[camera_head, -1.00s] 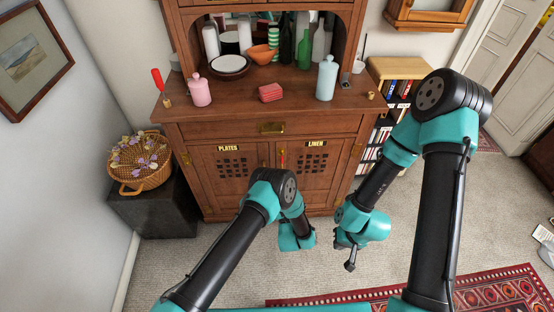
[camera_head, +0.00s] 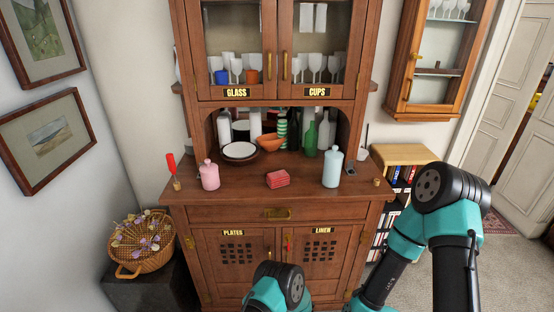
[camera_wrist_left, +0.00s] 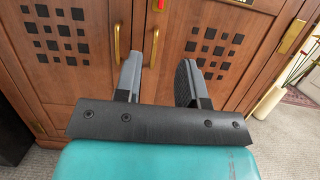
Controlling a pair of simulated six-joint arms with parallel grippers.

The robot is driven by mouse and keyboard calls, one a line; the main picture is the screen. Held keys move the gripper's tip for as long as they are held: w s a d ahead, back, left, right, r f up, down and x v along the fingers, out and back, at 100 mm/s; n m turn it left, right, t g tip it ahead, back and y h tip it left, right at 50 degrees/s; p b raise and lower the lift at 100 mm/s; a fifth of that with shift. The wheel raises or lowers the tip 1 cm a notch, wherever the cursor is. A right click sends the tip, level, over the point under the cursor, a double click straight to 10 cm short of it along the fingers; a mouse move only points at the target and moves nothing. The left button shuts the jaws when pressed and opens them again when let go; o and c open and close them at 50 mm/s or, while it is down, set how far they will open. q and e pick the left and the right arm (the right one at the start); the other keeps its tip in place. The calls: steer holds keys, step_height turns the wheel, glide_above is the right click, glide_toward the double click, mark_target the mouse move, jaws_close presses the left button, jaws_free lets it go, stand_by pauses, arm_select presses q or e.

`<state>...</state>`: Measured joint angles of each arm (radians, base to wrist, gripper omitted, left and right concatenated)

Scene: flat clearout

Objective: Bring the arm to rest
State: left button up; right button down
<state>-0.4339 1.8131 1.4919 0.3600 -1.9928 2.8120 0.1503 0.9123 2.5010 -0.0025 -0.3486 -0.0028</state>
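My left gripper (camera_wrist_left: 159,58) is open and empty in the left wrist view, its two fingers apart. It hangs in front of the cabinet's lower doors (camera_wrist_left: 210,35), with a brass handle showing just beyond the left finger. In the head view only the elbow of my left arm (camera_head: 278,290) shows at the bottom edge, and its gripper is out of the picture. My right arm (camera_head: 445,215) is bent at the lower right. Its forearm slopes down out of the picture, so the right gripper is not visible.
A wooden cabinet (camera_head: 335,215) stands ahead. Its counter holds a pink bottle (camera_head: 210,176), red cloths (camera_head: 278,179) and a pale blue bottle (camera_head: 332,168). A wicker basket (camera_head: 155,262) sits on a dark box at left, and a bookcase (camera_head: 405,153) stands at right.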

arm_select(q)
steer(key=a+r+m+g+h, duration=0.1)
steer(key=a+m+g+h, duration=0.1)
steer(key=a+m+g, duration=1.15)
steer(key=s+a+r+m+g+h, duration=0.1)
steer(key=s+a+r+m+g, duration=0.2)
steer(key=s+a+m, duration=0.5)
steer(key=s+a+r+m+g, duration=0.4)
steer(key=s+a+m, duration=0.4)
steer(key=s+m, duration=0.4)
steer(key=s, duration=0.2)
steer(key=shift+s+r+h, duration=0.3)
steer(key=shift+r+h, duration=0.05)
steer(key=shift+h, duration=0.05)
steer(key=shift+d+m, duration=0.1)
steer(key=shift+m, duration=0.15)
